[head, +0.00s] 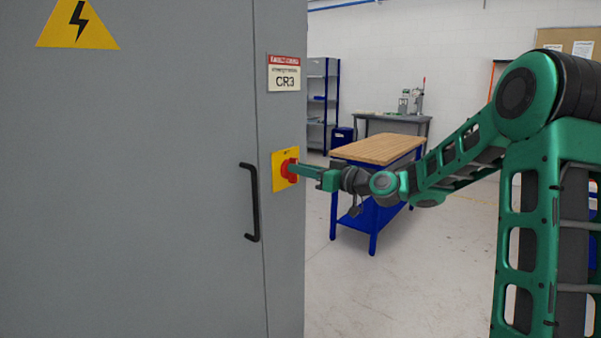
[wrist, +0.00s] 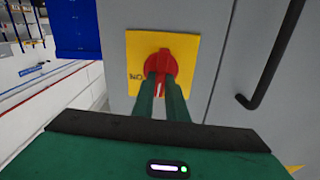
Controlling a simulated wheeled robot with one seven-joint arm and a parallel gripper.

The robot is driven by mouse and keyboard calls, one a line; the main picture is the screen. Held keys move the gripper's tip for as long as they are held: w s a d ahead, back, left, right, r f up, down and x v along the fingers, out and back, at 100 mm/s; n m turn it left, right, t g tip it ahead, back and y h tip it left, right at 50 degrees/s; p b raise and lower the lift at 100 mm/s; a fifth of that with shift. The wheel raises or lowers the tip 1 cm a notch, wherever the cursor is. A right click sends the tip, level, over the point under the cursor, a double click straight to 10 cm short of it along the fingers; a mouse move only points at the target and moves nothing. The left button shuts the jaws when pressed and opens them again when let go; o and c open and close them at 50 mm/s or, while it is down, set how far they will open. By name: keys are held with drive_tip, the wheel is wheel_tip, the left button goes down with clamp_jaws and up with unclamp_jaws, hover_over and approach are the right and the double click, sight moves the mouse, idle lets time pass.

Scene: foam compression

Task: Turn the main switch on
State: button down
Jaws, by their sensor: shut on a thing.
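The main switch is a red rotary knob (head: 289,170) on a yellow plate (head: 279,181), mounted on the narrow front strip of a grey cabinet (head: 130,190). In the wrist view the red knob (wrist: 161,66) sits in the middle of the yellow plate (wrist: 191,48), with part of a dark label at the plate's left. My gripper (head: 300,171) reaches the knob from the right. Its two green fingers (wrist: 161,90) are shut on the knob's grip, one on each side. The fingers hide the lower part of the knob and plate.
A black door handle (head: 252,203) stands out from the cabinet just left of the switch. A sign (head: 284,74) is above it. A blue workbench with a wooden top (head: 380,148) stands behind my arm.

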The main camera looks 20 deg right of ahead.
drive_tip(key=shift+w+d+f+m, duration=0.15)
drive_tip(key=shift+d+f+m, duration=0.1)
drive_tip(key=shift+m, duration=2.6)
drive_tip(key=shift+w+d+f+m, duration=0.1)
drive_tip(key=shift+d+m, duration=0.15)
drive_tip(key=shift+m, duration=2.55)
drive_tip(key=shift+w+d+f+m, duration=0.15)
drive_tip(key=shift+d+f+m, duration=0.1)
drive_tip(key=shift+m, duration=2.6)
drive_tip(key=c, duration=1.8)
unclamp_jaws()
drive_tip(key=shift+f, duration=0.1)
drive_tip(key=shift+o, duration=0.2)
drive_tip(key=shift+a, duration=0.15)
drive_tip(key=shift+s, duration=0.1)
drive_tip(key=v, duration=1)
drive_tip(key=shift+s+d, duration=0.2)
drive_tip(key=shift+d, duration=0.05)
